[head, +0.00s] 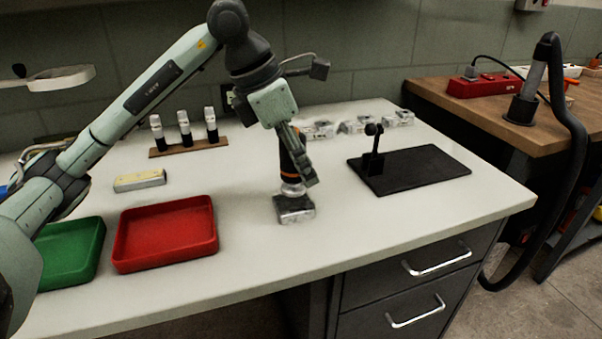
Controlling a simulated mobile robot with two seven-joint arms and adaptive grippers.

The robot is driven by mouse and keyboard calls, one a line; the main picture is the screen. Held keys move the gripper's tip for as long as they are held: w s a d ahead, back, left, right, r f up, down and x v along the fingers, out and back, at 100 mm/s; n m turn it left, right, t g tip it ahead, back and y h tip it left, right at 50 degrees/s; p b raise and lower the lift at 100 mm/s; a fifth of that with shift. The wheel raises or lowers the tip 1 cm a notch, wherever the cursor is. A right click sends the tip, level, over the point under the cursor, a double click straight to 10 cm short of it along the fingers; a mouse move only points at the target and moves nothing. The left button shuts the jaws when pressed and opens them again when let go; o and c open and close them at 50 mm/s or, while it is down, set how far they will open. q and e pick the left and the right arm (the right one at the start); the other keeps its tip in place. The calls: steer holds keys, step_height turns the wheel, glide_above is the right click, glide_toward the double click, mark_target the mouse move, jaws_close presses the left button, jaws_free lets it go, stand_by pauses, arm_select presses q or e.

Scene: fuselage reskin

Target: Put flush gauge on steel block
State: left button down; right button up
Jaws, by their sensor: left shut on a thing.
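The flush gauge (290,165) is a dark upright cylinder with an orange band and a silvery lower end. My left gripper (304,165) is shut on it from above and hides part of its body. The steel block (295,209) is a small grey metal block on the white bench top, directly under the gauge. The gauge's lower end is at the block's top face; I cannot tell whether it touches or hangs just above. My right gripper is not in view.
A red tray (166,262) and a green tray (72,279) stand at the front left. A pale bar (140,181), a wooden rack (187,148) with 3 cylinders, several metal pieces (357,125) and a black plate (420,173) with a post are around. The bench's front right is clear.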

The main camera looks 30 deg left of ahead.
arm_select(q)
steer(key=shift+f, duration=1.15)
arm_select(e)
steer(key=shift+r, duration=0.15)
arm_select(q)
steer(key=shift+f, duration=0.1)
steer(key=shift+f, duration=0.1)
steer(key=c, duration=1.1)
jaws_free()
steer(key=shift+o, duration=0.2)
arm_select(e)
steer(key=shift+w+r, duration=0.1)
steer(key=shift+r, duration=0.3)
